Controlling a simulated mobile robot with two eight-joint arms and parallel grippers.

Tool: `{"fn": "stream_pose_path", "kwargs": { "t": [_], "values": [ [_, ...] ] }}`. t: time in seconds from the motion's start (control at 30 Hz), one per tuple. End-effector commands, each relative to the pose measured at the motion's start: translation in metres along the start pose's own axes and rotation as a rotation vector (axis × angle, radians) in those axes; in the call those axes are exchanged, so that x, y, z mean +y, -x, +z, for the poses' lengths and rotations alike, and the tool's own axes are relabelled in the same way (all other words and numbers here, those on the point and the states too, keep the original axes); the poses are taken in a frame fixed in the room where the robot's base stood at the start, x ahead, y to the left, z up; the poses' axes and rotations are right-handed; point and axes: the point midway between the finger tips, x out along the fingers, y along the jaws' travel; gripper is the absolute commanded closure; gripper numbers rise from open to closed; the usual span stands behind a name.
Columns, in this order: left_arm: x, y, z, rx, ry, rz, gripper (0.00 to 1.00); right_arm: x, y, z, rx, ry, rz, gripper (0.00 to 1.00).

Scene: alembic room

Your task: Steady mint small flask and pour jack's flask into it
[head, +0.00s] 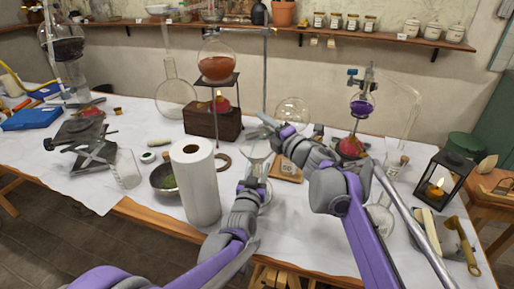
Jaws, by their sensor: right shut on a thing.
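My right gripper (268,125) is shut, high over the middle of the table. The thing in it is clear glass and hard to make out; I take it to be jack's flask (257,150), just below the fingers. My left gripper (254,184) is low near the table's front, beside the paper roll. Its fingers are at a clear glass vessel (265,196), which seems to be the mint small flask. No mint colour shows clearly. The two glass pieces overlap in the view, so their edges and any contents cannot be told apart.
A paper towel roll (195,185) and a bowl (163,179) stand left of my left gripper. A round flask of orange liquid (217,67) sits on a stand behind. A lantern (441,183) and a purple-filled glass setup (361,105) are at right.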

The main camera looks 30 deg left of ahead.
Motion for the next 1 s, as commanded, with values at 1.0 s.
{"fn": "stream_pose_path", "kwargs": {
  "t": [1.0],
  "values": [
    [0.0000,0.0000,0.0000,0.000,0.000,0.000,1.00,0.0044,0.0000,-0.0024,0.000,0.112,0.000,1.00]
  ]
}}
